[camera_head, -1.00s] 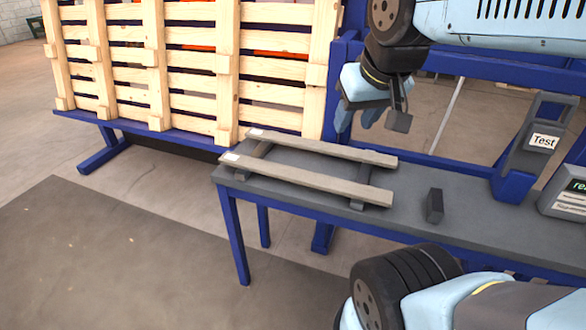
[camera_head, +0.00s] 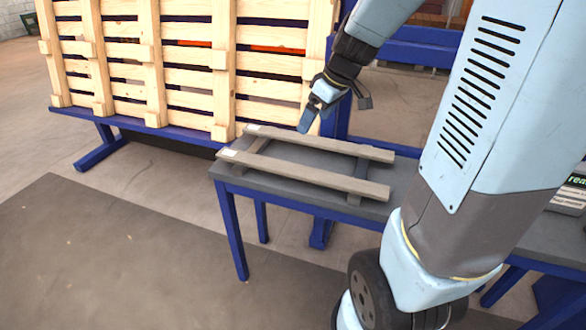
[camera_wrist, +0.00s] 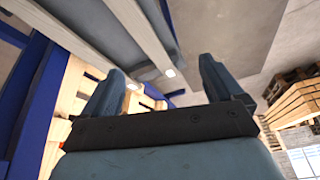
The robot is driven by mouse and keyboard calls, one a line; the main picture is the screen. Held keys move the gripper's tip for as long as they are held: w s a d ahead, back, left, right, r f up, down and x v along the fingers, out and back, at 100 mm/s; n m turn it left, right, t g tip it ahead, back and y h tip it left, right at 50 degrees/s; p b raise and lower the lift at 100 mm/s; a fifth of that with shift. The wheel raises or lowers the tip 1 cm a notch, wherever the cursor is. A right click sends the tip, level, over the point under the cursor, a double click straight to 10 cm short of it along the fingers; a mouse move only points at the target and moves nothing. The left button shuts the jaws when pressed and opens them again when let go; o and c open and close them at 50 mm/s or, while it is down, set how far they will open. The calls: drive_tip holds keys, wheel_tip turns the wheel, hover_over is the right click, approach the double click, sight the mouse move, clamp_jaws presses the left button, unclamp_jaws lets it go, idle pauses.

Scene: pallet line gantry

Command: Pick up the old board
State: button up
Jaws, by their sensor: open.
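Two grey, weathered boards lie side by side on a dark worktable: a far board (camera_head: 320,143) and a near board (camera_head: 305,177). Each has a small white label at its left end, and both rest on dark supports. I cannot tell which one the task calls the old board. My gripper (camera_head: 308,118) is above the far board, toward its left part, apart from it and pointing down. In the wrist view my gripper (camera_wrist: 162,78) is open and empty, with the boards (camera_wrist: 75,42) seen beyond and between the fingers.
The dark worktable (camera_head: 232,180) has blue legs. A rack of pale wooden pallet slats (camera_head: 185,70) stands behind left on a blue frame. A blue post (camera_head: 338,122) rises close behind my gripper. The floor at front left is clear.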

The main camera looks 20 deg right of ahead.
drive_tip(key=w+d+f+n, duration=0.3)
drive_tip(key=w+f, duration=0.4)
drive_tip(key=f, duration=0.3)
hover_over(297, 169)
drive_tip(key=s+d, duration=0.2)
drive_tip(key=shift+g, duration=0.3)
drive_tip(key=f, duration=0.8)
drive_tip(key=shift+w+d, duration=0.2)
drive_tip(key=shift+x, duration=2.7)
drive_tip(key=shift+s+a, duration=0.15)
drive_tip(key=shift+s, duration=0.05)
drive_tip(key=shift+c, duration=0.3)
drive_tip(key=c, duration=1.2)
drive_tip(key=shift+c, duration=0.3)
drive_tip(key=shift+r, duration=0.2)
